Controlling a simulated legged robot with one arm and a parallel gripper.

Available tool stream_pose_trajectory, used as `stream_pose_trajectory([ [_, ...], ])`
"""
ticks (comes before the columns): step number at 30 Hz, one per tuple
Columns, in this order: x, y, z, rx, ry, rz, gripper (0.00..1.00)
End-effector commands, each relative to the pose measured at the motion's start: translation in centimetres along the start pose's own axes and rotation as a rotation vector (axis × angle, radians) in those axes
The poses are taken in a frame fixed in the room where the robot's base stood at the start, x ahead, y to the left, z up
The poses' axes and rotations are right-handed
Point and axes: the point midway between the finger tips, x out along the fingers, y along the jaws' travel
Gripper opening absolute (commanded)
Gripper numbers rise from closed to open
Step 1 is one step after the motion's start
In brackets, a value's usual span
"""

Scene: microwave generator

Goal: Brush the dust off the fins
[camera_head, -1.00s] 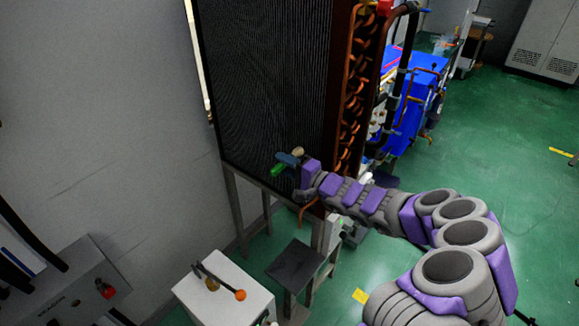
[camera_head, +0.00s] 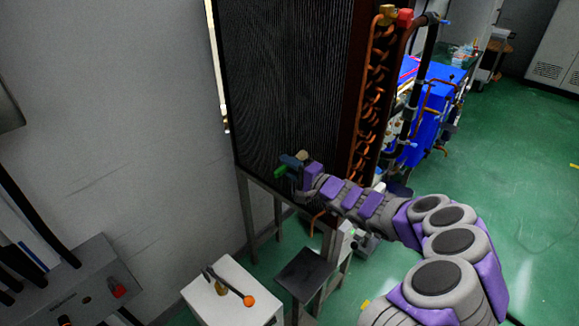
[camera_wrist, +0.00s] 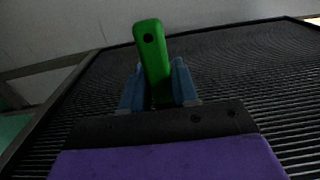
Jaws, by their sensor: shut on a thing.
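The black fins (camera_head: 290,90) form a tall upright panel in the head view, and they fill much of the wrist view (camera_wrist: 240,90). My gripper (camera_head: 289,166) is in front of the lower part of the panel. In the wrist view, its blue fingers (camera_wrist: 158,88) are shut on a green handle (camera_wrist: 152,50) with a hole in its end. Green also shows at the gripper in the head view (camera_head: 280,172). The brush's bristles are hidden, so I cannot tell whether they touch the fins. No dust can be made out.
Copper pipes (camera_head: 372,95) run along the panel's right side. A white table (camera_head: 225,302) with an orange-ended tool (camera_head: 228,288) stands below, beside a dark stool (camera_head: 305,272). A grey control box (camera_head: 85,285) is at the lower left. Green floor is open at the right.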

Motion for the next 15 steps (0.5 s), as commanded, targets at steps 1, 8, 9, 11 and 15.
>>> stream_pose_trajectory([
  [1,0.0,0.0,0.2,0.002,0.0,-0.001,0.0],
  [8,-0.1,0.0,2.3,0.003,0.0,0.0,0.0],
  [9,-0.1,0.0,2.6,0.004,0.0,0.0,0.0],
  [11,-0.1,0.0,3.2,0.003,-0.001,0.0,0.0],
  [15,-0.1,-0.1,4.5,0.003,0.0,-0.003,0.0],
])
